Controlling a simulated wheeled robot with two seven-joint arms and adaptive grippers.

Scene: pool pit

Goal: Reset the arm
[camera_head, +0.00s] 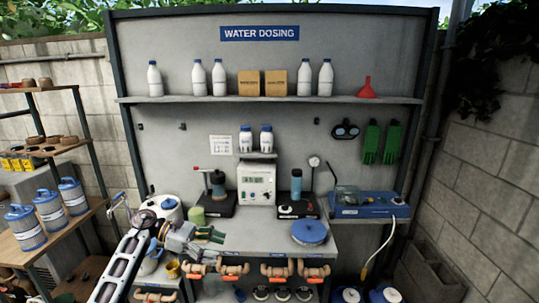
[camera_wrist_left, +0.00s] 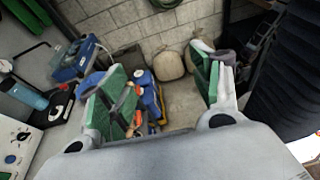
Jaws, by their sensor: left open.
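My left arm (camera_head: 122,262) comes in from the lower left in the head view, reaching over the front left of the grey bench (camera_head: 262,238). My left gripper (camera_head: 206,241) has green finger pads and is at its end, near the bench's front left edge. In the left wrist view the gripper (camera_wrist_left: 163,85) has its two fingers spread wide, with nothing held between them. Beyond the fingers are floor and a block wall. My right arm and right gripper are not in view.
A white dosing unit (camera_head: 257,183) stands mid-bench, with a blue-lidded round container (camera_head: 310,233) to its right front. Orange pipe fittings (camera_head: 278,271) run below the front edge. Blue filter cartridges (camera_head: 48,209) stand on the left shelf.

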